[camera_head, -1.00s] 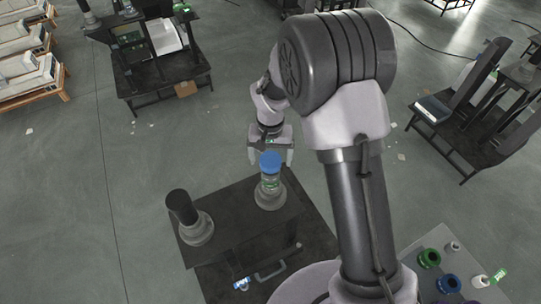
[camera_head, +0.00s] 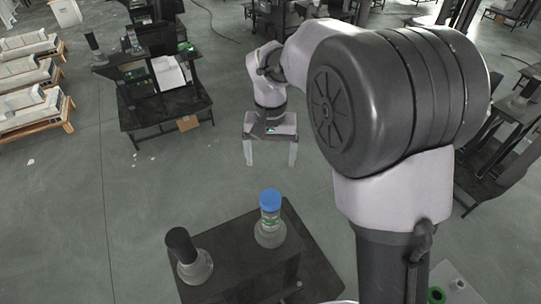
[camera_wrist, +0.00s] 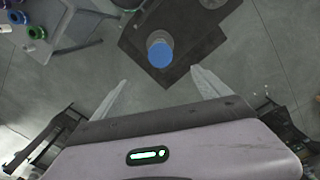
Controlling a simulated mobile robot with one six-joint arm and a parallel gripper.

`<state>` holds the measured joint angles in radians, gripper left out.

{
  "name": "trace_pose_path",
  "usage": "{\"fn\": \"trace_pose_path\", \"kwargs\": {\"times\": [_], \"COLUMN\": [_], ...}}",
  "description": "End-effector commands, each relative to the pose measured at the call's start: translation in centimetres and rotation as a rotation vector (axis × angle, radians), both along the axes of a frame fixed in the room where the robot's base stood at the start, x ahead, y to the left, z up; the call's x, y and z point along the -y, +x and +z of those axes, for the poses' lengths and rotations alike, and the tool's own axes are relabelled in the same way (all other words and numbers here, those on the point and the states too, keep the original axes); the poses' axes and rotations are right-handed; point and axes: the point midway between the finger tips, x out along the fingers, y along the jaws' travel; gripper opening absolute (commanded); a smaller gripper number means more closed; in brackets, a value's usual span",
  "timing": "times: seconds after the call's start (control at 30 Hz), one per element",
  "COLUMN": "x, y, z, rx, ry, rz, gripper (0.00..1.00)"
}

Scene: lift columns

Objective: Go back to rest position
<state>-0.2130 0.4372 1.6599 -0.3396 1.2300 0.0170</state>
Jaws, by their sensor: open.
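My gripper (camera_head: 270,163) is open and empty, with its two pale fingers pointing down. In the head view it hangs over the floor, beyond the far edge of the dark table and apart from everything. In the wrist view my gripper (camera_wrist: 155,82) shows both fingers spread, with nothing between the tips. A clear flask with a blue cap (camera_head: 270,218) stands upright on the table near its far edge; its blue top also shows in the wrist view (camera_wrist: 160,54).
A flask with a black top (camera_head: 187,256) stands at the left of the dark table (camera_head: 238,270). A dark workbench (camera_head: 165,108) is at the upper left, and pallets with boxes (camera_head: 35,95) are at far left. Open floor (camera_head: 120,210) lies between.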

Motion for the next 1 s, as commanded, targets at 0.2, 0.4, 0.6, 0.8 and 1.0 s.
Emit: {"fn": "trace_pose_path", "kwargs": {"times": [0.2, 0.4, 0.6, 0.8, 1.0], "x": [0.0, 1.4, 4.5, 5.8, 6.0], "y": [0.0, -2.8, -12.7, -20.8, -23.3], "z": [0.0, -1.5, -7.1, -14.7, -17.1], "rx": [0.0, 0.07, 0.268, 0.436, 0.496], "ry": [0.0, 0.04, 0.144, 0.212, 0.233], "rz": [0.0, -0.034, -0.13, -0.205, -0.231], "gripper": [0.86, 0.86, 0.86, 0.86, 0.86]}}
